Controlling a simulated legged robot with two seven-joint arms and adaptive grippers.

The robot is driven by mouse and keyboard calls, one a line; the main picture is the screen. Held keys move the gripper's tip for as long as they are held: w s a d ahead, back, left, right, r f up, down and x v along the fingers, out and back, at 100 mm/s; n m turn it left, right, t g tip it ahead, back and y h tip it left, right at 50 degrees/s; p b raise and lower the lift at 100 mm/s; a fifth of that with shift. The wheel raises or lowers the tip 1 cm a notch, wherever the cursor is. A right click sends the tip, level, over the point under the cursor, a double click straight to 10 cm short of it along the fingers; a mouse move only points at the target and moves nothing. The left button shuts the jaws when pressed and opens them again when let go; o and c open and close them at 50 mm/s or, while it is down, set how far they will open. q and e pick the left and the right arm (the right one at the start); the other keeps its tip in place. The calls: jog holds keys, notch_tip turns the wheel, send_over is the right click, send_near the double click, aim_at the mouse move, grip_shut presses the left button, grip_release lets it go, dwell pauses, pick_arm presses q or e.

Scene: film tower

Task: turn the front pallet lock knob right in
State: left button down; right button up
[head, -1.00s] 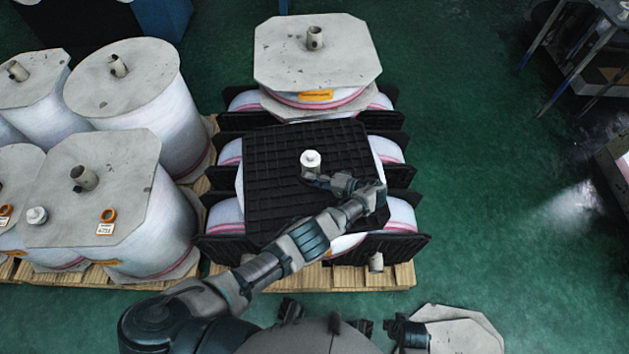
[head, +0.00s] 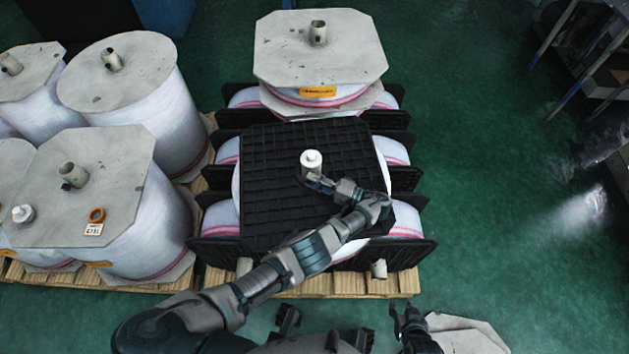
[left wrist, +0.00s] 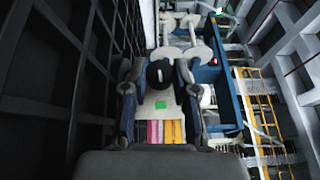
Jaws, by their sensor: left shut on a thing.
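The lock knob (head: 311,160) is white and round, and stands upright on the middle of the black gridded pallet (head: 270,200). My left arm reaches in from the lower left, and my left gripper (head: 312,177) is shut on the knob's near, lower side. The knob's top shows above the fingers. In the left wrist view, my left gripper (left wrist: 158,88) has a dark rounded shape between its fingers, too shaded to make out. My right gripper (head: 406,318) is low in the head view, apart from the pallet; its finger opening is unclear.
A roll with a grey top board (head: 290,55) stands behind.

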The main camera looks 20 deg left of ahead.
pick_arm(q)
jog(key=shift+d+f, duration=0.15)
jog(key=shift+f, duration=0.05)
jog(key=c, duration=1)
grip_release()
jog(key=shift+o, duration=0.5)
jog(key=shift+d, duration=0.1)
